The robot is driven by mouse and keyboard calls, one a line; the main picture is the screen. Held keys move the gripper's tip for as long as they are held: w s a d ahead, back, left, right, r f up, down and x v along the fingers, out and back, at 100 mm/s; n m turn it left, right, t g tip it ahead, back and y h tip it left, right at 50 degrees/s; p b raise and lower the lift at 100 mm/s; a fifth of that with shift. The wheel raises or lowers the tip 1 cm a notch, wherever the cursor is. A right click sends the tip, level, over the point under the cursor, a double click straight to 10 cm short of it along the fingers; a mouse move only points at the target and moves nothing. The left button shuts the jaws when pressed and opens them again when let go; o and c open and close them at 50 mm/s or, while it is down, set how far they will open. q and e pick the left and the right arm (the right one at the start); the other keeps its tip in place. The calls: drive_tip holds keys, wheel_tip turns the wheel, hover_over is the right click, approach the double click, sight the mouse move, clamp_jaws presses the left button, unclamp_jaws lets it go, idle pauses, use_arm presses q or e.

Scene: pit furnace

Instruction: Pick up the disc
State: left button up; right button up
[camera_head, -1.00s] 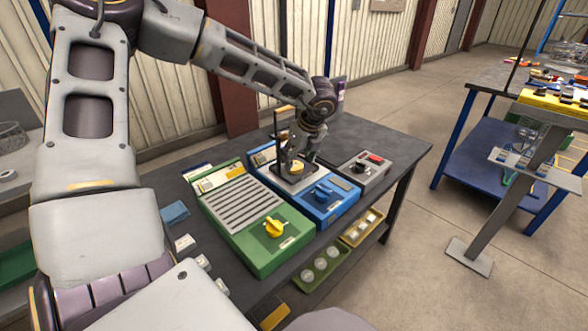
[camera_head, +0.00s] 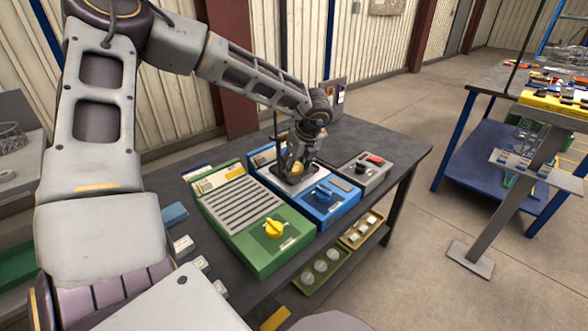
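The disc (camera_head: 297,169) looks like a small pale yellow round piece at the dark plate of the blue machine (camera_head: 328,208); it is small and partly covered by my gripper. My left gripper (camera_head: 295,171) points down over that plate, its fingers right at the disc. Whether the fingers are closed on the disc or only beside it is too small to tell. My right gripper is out of view.
A green machine (camera_head: 262,250) with a grooved top and yellow knob (camera_head: 274,229) stands left of the blue one. A grey box (camera_head: 364,172) with a red part stands right. Green (camera_head: 309,287) and yellow (camera_head: 345,243) trays sit lower in front. A dark bench (camera_head: 400,150) carries the machines.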

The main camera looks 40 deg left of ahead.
use_arm(q)
drive_tip(key=c, duration=0.6)
drive_tip(key=shift+o, duration=0.2)
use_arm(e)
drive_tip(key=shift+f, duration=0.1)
use_arm(q)
drive_tip(key=shift+d, duration=0.15)
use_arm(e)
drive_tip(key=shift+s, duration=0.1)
